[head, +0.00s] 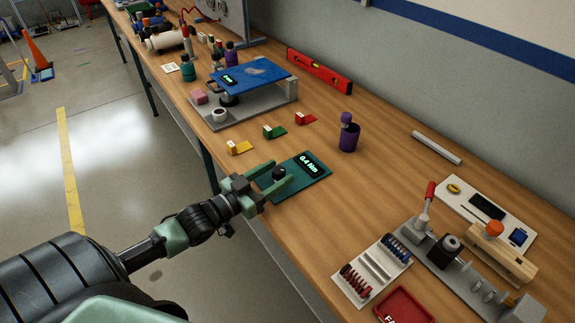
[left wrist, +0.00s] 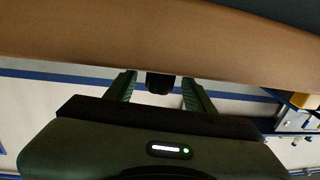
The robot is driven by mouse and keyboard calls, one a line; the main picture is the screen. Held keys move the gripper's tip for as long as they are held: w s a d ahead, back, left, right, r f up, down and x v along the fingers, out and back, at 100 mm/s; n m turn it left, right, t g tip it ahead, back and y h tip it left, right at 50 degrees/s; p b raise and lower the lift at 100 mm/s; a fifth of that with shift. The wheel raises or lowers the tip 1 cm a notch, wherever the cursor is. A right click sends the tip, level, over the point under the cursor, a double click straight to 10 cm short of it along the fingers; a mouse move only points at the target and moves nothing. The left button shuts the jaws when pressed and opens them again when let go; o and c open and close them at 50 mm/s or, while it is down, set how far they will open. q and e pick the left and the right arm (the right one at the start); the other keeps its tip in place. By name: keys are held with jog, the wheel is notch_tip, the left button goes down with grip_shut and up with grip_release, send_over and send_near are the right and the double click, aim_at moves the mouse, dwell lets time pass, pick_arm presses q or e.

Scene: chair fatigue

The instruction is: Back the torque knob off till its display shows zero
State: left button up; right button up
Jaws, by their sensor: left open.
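A flat green torque unit (head: 300,188) lies near the front edge of the bench. Its lit display (head: 308,163) appears to read 0.4 Nm. The black torque knob (head: 278,172) stands on the left part of the unit. My left gripper (head: 277,178) is open, with its two green fingers on either side of the knob. In the left wrist view, the dark knob (left wrist: 160,84) shows between the fingertips, with a gap at each side. I cannot tell whether either finger touches it. My right gripper is not in view.
Yellow (head: 240,147), green (head: 274,131) and red (head: 305,118) tags lie behind the unit. A purple bottle (head: 348,137) stands to its right. A blue-topped fixture (head: 250,75) is farther back.

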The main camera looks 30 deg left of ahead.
aim_at(282, 168)
pick_arm(q)
jog(key=x, duration=0.3)
jog(key=shift+w+d, duration=0.1)
jog(key=shift+w, duration=0.2)
jog(key=shift+w+d+f, duration=0.1)
jog(key=shift+w, duration=0.1)
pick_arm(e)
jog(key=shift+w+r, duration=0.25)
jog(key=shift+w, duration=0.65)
pick_arm(q)
jog(key=shift+c, duration=0.3)
grip_shut()
jog(key=y+p, duration=0.1)
jog(key=n+p, duration=0.1)
jog(key=shift+r+y+p, duration=0.3)
jog(key=shift+y+p, duration=0.1)
jog(key=n+y+p, duration=0.1)
jog(key=y, duration=0.1)
jog(key=shift+w+a+n+t+y+p, duration=0.1)
jog(key=shift+a+n+t+y+p, duration=0.2)
jog(key=shift+a+n+p, duration=0.1)
jog(key=shift+a+f+n+y+p, duration=0.15)
jog(key=shift+n+y+p, duration=0.4)
jog(key=shift+y, duration=0.35)
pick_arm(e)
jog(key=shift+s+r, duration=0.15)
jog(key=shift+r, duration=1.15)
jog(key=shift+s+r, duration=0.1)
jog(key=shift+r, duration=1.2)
